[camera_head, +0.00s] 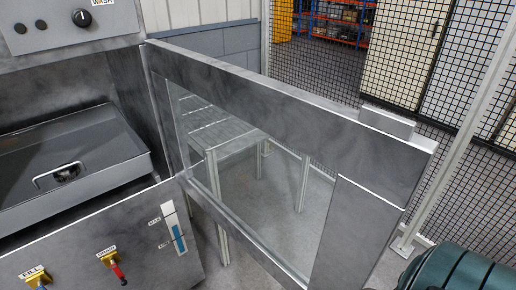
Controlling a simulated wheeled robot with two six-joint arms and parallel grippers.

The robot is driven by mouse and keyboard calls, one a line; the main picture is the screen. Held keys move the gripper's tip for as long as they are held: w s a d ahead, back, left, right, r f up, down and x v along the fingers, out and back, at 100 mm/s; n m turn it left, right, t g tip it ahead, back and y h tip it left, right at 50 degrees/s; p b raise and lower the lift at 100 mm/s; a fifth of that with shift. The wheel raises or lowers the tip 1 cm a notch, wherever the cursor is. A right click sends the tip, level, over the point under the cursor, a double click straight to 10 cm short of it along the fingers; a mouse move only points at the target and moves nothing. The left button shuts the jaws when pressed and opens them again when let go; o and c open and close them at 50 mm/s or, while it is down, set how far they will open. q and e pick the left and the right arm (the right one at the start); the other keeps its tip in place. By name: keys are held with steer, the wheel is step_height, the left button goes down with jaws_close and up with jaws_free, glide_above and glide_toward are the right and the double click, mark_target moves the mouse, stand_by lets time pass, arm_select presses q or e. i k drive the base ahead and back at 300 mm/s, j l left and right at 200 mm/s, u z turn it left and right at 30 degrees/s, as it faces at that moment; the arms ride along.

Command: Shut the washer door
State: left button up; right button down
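The washer (110,255) is a grey metal cabinet on the left of the head view, with its front opening uncovered. Its door (270,95) is a grey metal frame with a clear window (255,170). The door stands wide open, hinged at the right side of the opening and swung out toward the right and front. A block-like piece (388,121) sits on the top edge near the door's free end. Neither of my grippers is in view.
Inside the washer is a tray or lid (70,150) with a handle. A control panel (75,28) with a dial is above, and FILL and DRAIN valves are below. A mesh fence (470,180) stands behind the door. A dark green ribbed object (455,268) is at bottom right.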

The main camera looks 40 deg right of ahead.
mark_target(379, 160)
steer(key=l+u, duration=0.1)
steer(key=l, duration=0.35)
steer(key=k+l+u, duration=0.15)
steer(key=l, duration=0.35)
steer(key=l+u, duration=0.1)
steer(key=l, duration=0.35)
steer(key=k+l+u, duration=0.15)
steer(key=l, duration=0.3)
steer(key=k+l+u, duration=0.1)
steer(key=l, duration=0.3)
steer(key=k+l, duration=0.35)
steer(key=u, duration=0.05)
